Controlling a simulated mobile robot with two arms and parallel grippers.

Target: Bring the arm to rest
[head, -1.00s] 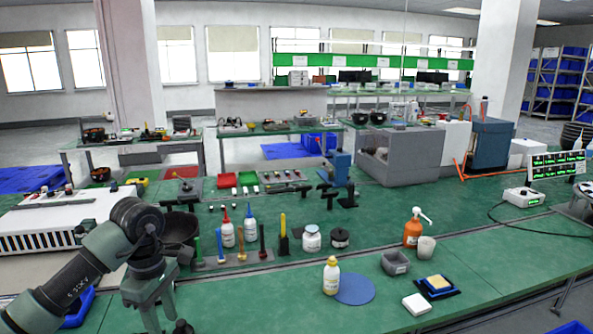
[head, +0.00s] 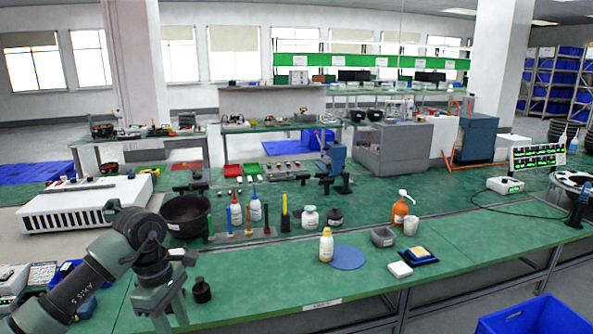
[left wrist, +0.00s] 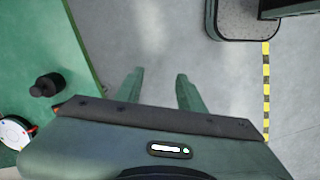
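My left arm (head: 130,240) comes in from the lower left of the head view, bent at the elbow, with its forearm pointing down at the bench's near edge. Its fingertips are not visible there. In the left wrist view my left gripper (left wrist: 157,75) has its two fingers apart with nothing between them, over grey floor beside the green bench edge (left wrist: 85,60). A black knob-like piece (left wrist: 45,85) stands on the bench to the left of the fingers; it also shows in the head view (head: 202,291). My right arm and gripper are not in view.
On the green bench (head: 270,280) stand a black bowl (head: 186,216), several bottles, a yellow-capped bottle (head: 326,246) by a blue disc (head: 348,258), and an orange pump bottle (head: 400,210). A blue crate (head: 535,315) is at lower right. The bench front is mostly clear.

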